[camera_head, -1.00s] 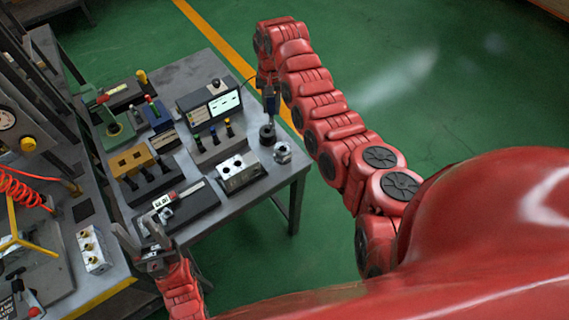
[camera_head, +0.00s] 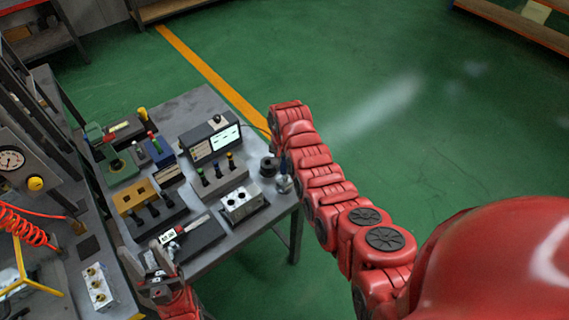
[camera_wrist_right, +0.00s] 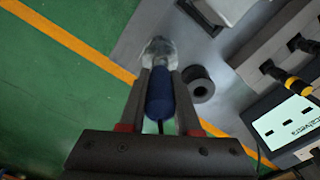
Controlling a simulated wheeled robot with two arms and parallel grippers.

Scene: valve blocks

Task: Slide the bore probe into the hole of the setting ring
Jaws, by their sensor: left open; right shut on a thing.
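My right gripper (camera_wrist_right: 160,92) is shut on the blue handle of the bore probe (camera_wrist_right: 160,98), with a finger on each side. The probe points at a shiny silver part, apparently the setting ring (camera_wrist_right: 158,50). The ring also shows in the head view (camera_head: 284,186), at the table's right corner, partly covered by the gripper and probe. The probe's tip and the ring's hole are hidden, so I cannot tell whether the tip is inside. My left gripper (camera_head: 156,268) is open at the table's near left edge.
A black ring-shaped holder (camera_head: 269,166) stands close beside the setting ring; its open hole shows in the wrist view (camera_wrist_right: 199,84). A display unit (camera_head: 211,143), a plug-gauge block (camera_head: 220,178) and a silver block with holes (camera_head: 241,203) stand nearby. Green floor lies beyond the table edge.

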